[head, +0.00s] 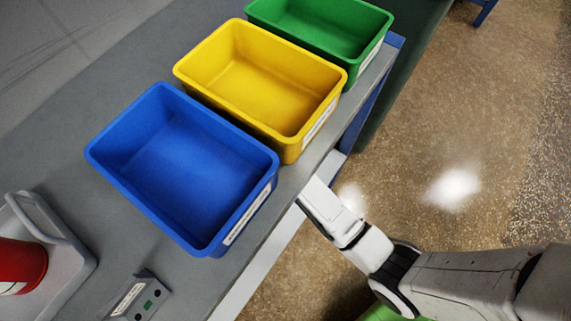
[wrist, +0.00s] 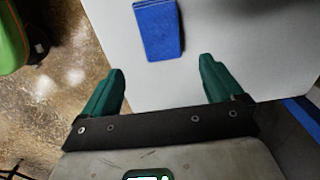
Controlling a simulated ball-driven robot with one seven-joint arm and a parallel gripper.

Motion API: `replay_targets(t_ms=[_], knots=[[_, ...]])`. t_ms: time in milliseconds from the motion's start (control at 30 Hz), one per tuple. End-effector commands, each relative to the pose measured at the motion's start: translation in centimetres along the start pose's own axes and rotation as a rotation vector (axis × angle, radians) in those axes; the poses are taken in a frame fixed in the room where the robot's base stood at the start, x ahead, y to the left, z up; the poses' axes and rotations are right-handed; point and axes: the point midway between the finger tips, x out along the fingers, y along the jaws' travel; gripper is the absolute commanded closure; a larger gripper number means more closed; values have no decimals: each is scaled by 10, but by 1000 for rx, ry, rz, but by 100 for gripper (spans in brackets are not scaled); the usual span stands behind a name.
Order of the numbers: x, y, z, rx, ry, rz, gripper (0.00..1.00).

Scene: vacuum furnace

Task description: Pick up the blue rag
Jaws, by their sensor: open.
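The blue rag (wrist: 158,30) shows in the wrist view as a flat, folded dark blue piece on a pale grey surface (wrist: 245,45). It lies beyond the fingertips, near the top of the picture and roughly centred between the fingers. My gripper (wrist: 161,78) is open, with its two green fingers spread apart and nothing between them. The rag is not visible in the head view. There my arm reaches to the bench edge, and the fingers are hidden at or below that edge.
In the head view, empty blue (head: 180,170), yellow (head: 262,80) and green (head: 330,25) bins stand in a row on the grey bench. A grey tray (head: 75,262) with a red container (head: 20,268) and a small box (head: 138,298) sit at lower left. Speckled floor is clear at right.

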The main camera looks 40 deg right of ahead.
Motion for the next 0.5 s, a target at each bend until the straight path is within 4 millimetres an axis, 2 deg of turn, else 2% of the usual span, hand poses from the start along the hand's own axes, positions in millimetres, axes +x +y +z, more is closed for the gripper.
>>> replay_targets(t_ms=[33, 100, 367, 500], knots=[[10, 0, 0, 0, 0, 1, 6], [16, 0, 0, 0, 0, 1, 6], [31, 0, -2, -1, 0, 0, 6], [52, -2, -5, -1, 0, 0, 6]])
